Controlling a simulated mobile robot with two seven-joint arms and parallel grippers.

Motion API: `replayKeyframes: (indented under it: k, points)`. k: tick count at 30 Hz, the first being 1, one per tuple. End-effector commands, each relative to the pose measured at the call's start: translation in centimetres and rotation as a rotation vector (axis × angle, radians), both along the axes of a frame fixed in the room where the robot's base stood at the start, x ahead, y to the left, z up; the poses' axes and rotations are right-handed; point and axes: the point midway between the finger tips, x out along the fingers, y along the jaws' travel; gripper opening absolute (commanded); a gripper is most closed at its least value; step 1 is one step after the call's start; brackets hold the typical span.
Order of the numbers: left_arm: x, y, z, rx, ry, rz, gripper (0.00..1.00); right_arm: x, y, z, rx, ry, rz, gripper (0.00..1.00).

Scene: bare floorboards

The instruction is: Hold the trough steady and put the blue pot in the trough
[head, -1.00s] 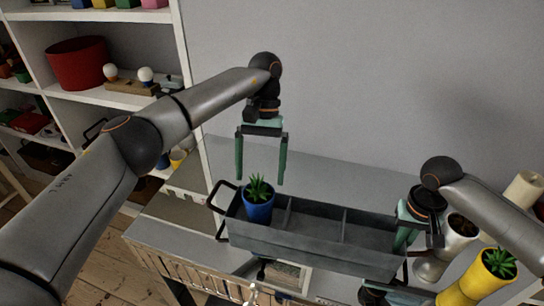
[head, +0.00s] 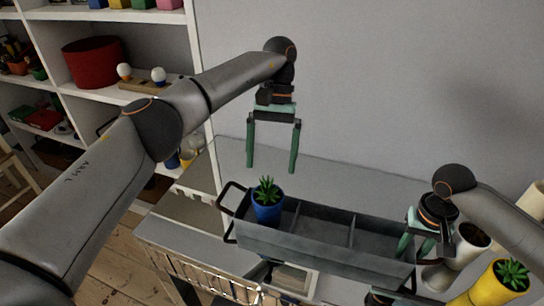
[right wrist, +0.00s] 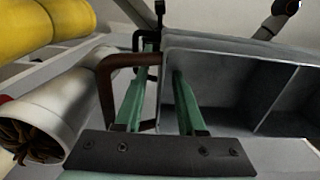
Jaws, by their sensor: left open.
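The blue pot (head: 268,209), with a spiky green plant, stands upright in the left end compartment of the grey trough (head: 310,246). My left gripper (head: 271,170) is open and empty, above and apart from the pot, fingers pointing down. My right gripper (head: 425,248) is at the trough's right end. In the right wrist view its fingers (right wrist: 160,95) straddle the trough's end wall (right wrist: 166,100), one inside and one between wall and dark handle (right wrist: 106,90). A gap shows between them, so it looks open.
The trough is on a grey surface (head: 340,175) against a wall. White shelves with a red bin (head: 92,62) stand at left.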

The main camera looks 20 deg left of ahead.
Motion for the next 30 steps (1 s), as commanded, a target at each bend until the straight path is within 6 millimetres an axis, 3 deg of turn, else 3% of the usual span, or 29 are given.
replayKeyframes:
  k: [10,24,30]
  points:
    - [0.0,0.0,0.0,0.0,0.0,0.0,1.0,0.1,0.0,1.1,0.001,-0.002,0.0,0.39]
    - [0.0,0.0,0.0,0.0,0.0,0.0,1.0,0.1,0.1,10.2,0.001,-0.002,0.001,0.39]
    - [0.0,0.0,0.0,0.0,0.0,0.0,1.0,0.0,0.0,11.9,0.001,-0.001,0.0,0.39]
